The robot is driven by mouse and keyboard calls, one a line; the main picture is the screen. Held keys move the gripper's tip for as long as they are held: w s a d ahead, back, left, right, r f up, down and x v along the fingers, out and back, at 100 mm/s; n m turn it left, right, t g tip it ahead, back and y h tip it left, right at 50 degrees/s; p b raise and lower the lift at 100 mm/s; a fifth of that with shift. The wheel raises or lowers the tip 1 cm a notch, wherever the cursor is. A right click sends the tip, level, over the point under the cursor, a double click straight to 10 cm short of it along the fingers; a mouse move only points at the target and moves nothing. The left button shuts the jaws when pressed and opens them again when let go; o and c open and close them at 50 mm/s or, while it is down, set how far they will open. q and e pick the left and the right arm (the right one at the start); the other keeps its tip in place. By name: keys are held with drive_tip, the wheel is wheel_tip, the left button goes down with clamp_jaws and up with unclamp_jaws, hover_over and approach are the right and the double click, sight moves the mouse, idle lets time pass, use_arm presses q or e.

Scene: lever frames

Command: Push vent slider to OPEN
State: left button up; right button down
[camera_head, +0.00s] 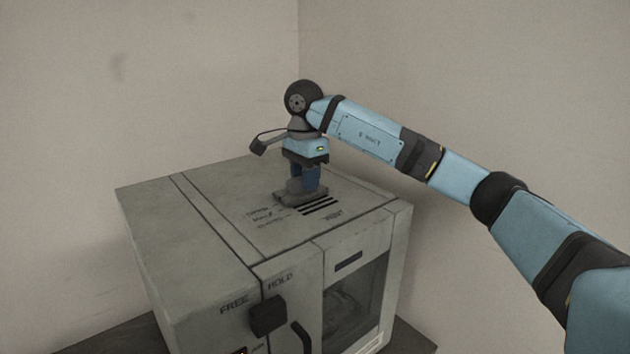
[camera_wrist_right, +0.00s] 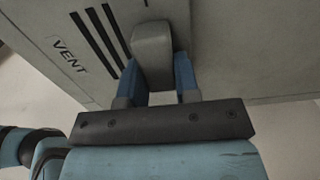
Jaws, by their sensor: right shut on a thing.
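The vent slider (camera_head: 290,193) is a grey block on top of a grey box-shaped machine (camera_head: 150,205). Dark vent slots (camera_head: 320,207) lie just in front of it, with the word VENT beside them. Small labels (camera_head: 262,215) stand left of the slots, too small to read surely. My right gripper (camera_head: 306,184) points down at the slider, its blue fingers shut on the slider's knob. In the right wrist view the grey knob (camera_wrist_right: 153,45) sits between the two fingers, beside the slots (camera_wrist_right: 97,38). My left gripper is not in view.
The machine's front has a dark knob (camera_head: 268,316) marked FREE and HOLD, a dark curved handle (camera_head: 301,338) and a windowed door (camera_head: 352,305). The left part of the top is bare. Plain walls stand behind.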

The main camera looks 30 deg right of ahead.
drive_tip(key=shift+r, duration=0.15)
drive_tip(key=c, duration=1)
unclamp_jaws()
drive_tip(key=shift+w, duration=0.15)
drive_tip(key=shift+o, duration=0.8)
drive_tip(key=shift+w, duration=0.15)
drive_tip(key=shift+r, duration=0.25)
wheel_tip(320, 180, up, 13)
drive_tip(key=shift+r+p, duration=0.1)
drive_tip(key=shift+p, duration=0.2)
